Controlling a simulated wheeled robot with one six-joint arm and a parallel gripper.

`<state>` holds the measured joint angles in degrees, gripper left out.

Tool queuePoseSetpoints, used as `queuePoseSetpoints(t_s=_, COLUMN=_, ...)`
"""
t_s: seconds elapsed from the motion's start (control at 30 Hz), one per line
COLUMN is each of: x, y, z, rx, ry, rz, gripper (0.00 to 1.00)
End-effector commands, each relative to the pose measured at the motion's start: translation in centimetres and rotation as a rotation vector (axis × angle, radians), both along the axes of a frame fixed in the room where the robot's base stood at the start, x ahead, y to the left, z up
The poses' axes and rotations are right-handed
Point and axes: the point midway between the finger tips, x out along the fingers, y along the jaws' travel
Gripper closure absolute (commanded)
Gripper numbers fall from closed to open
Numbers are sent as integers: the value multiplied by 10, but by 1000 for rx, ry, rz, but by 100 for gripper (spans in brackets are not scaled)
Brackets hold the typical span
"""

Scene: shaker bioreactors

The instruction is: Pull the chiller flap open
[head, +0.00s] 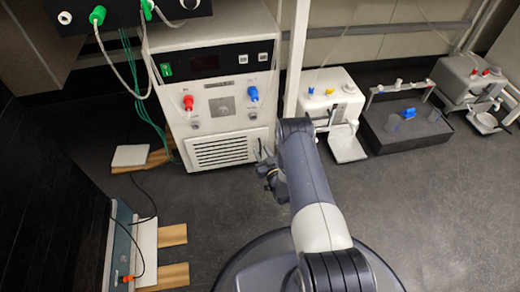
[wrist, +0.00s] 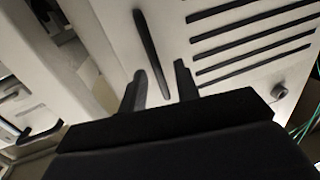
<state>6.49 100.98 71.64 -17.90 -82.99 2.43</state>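The chiller (head: 212,95) is a white box at the back left in the head view, with a red and a blue fitting on its front. Its flap (head: 220,150) is the slotted panel at the bottom and looks shut. My gripper (head: 264,160) is at the flap's right edge. In the wrist view the flap's dark slots (wrist: 250,40) fill the upper right. A dark bar-shaped handle (wrist: 150,45) runs between the two fingers of my gripper (wrist: 159,72). The fingers are apart, with a gap seen on both sides of the bar.
A white pump-like device (head: 330,105) and a dark tray (head: 405,135) stand to the right of the chiller. A blue-grey box (head: 122,250) and wooden boards (head: 173,235) lie at the left. Green tubes (head: 145,100) hang left of the chiller. The floor in front of the flap is clear.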

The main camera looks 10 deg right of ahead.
Motion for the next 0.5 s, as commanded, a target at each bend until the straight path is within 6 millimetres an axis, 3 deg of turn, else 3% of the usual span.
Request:
queuePoseSetpoints(t_s=0.13, x=0, y=0, z=0, rx=0, ry=0, rz=0, gripper=70)
queuePoseSetpoints(t_s=0.5, x=0, y=0, z=0, rx=0, ry=0, rz=0, gripper=100)
